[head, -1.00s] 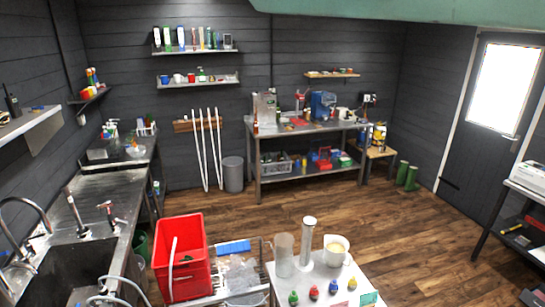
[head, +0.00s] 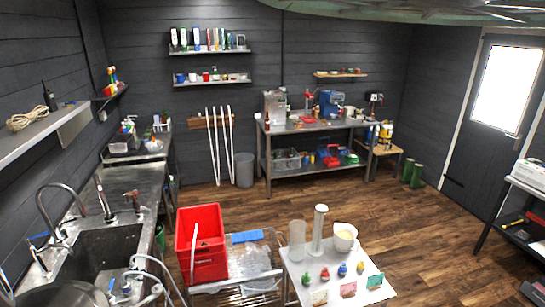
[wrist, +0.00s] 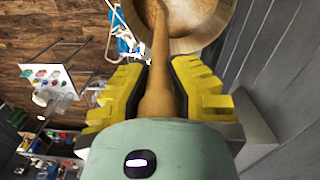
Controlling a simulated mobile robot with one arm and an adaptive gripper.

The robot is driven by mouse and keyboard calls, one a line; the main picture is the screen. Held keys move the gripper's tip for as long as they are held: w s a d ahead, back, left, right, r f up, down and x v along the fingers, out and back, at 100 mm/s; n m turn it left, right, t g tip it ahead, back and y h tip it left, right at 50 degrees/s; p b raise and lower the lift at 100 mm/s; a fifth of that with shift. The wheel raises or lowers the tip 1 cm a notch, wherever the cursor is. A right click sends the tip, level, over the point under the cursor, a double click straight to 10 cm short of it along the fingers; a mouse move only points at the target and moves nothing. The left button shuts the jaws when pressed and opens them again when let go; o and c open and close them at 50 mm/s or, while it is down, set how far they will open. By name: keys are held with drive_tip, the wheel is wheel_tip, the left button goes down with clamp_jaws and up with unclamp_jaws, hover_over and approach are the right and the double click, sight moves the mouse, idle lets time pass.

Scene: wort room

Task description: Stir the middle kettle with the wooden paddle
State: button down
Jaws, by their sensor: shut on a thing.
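The wooden paddle (wrist: 158,98) is a tan shaft between the yellow fingers of my gripper (wrist: 157,74) in the wrist view. My gripper is shut on it. The frame's top edge cuts off the kettle, and I cannot tell how deep the paddle goes. The head view shows neither my gripper nor the paddle.
A steel sink counter (head: 120,195) runs along the left wall. A red crate (head: 200,262) stands near a white table (head: 325,290) holding a tall cylinder (head: 318,230), a white jug (head: 345,236) and small coloured items. Open wooden floor (head: 430,230) lies to the right.

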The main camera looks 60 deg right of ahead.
wheel_tip(320, 180, down, 38)
drive_tip(key=b, duration=1.8)
drive_tip(key=shift+w, duration=0.1)
